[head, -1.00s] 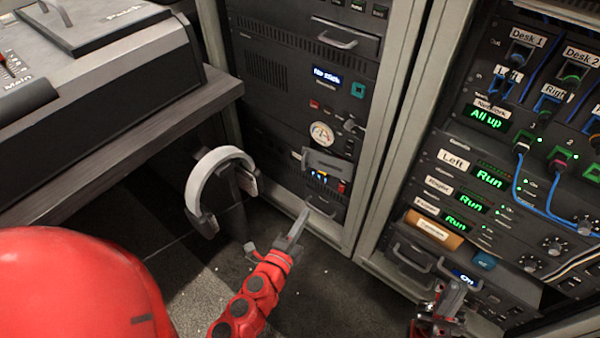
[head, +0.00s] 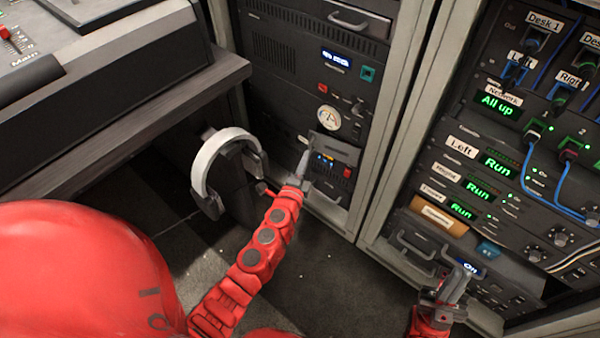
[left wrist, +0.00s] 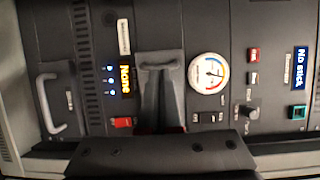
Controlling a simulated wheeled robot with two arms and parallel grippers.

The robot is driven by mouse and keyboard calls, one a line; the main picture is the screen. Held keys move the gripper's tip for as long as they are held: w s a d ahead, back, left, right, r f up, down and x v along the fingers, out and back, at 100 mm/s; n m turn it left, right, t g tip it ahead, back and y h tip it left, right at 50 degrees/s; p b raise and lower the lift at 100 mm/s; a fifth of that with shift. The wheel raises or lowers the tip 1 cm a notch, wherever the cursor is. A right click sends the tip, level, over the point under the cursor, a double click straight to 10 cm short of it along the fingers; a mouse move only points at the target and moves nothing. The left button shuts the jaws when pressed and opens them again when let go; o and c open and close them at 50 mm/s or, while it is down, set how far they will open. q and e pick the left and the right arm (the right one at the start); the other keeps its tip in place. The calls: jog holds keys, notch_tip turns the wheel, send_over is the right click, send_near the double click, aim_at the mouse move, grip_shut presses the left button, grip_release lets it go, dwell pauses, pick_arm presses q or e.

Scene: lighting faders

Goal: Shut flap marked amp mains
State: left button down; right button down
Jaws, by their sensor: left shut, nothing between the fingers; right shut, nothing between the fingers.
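A grey flap (head: 336,148) sticks out from the lower left rack, below a round gauge and above a small lit display and red switch. It looks open. It also shows in the left wrist view (left wrist: 160,61), between gauge and display. A white label beside it (left wrist: 123,36) is too small to read, so I cannot confirm the amp mains marking. My left gripper (head: 304,160) is shut and empty, its tips just left of the flap in the head view; I cannot tell whether they touch. My right gripper (head: 455,284) is shut and empty before the right rack.
Headphones (head: 207,165) hang beside the desk (head: 130,105) at left. The right rack has an orange labelled piece (head: 440,219), handles (head: 415,245) and blue cables (head: 540,195). A rack post (head: 400,120) stands between both racks. The floor (head: 320,275) in front is clear.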

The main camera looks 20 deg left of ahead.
pick_arm(q)
jog(key=shift+w, duration=0.6)
jog(key=w, duration=0.1)
jog(key=w+b, duration=0.1)
jog(key=w, duration=0.1)
jog(key=shift+w+a, duration=0.25)
jog(key=shift+a, duration=0.15)
jog(key=shift+s+r, duration=0.1)
